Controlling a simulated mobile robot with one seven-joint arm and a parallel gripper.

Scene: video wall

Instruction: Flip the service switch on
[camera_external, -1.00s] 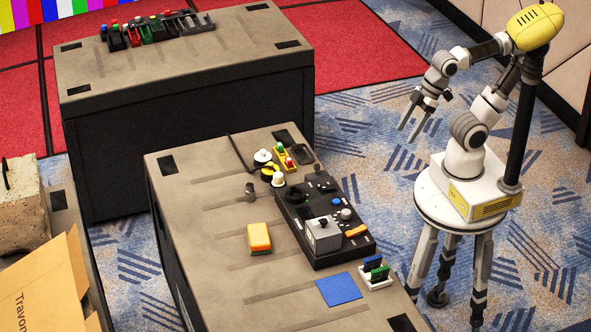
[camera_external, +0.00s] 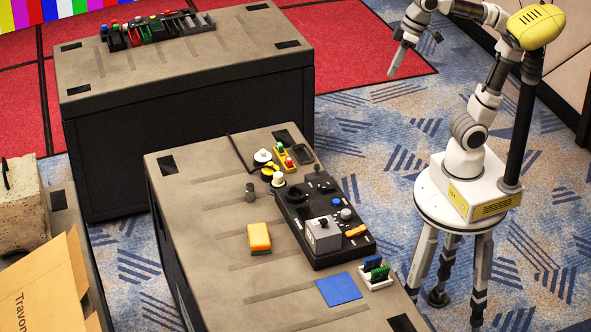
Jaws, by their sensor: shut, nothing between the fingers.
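The black control panel (camera_external: 338,247) lies on the near dark case with a worn tan top. It carries a grey box (camera_external: 322,235) with a small lever or knob on top, a blue button (camera_external: 335,203), a pale knob (camera_external: 346,214) and an orange piece (camera_external: 356,231). Which of these is the service switch I cannot tell; no label is readable. My gripper (camera_external: 391,73) is raised in the air beyond and to the right of the panel, well apart from it. Its fingers look closed together and hold nothing.
An orange sponge (camera_external: 259,237) and a blue square (camera_external: 338,289) lie beside the panel. A white holder with green and blue pieces (camera_external: 376,273) stands near the right edge. Yellow-and-black items (camera_external: 267,168) stand at the far end. A second case (camera_external: 180,75) stands behind.

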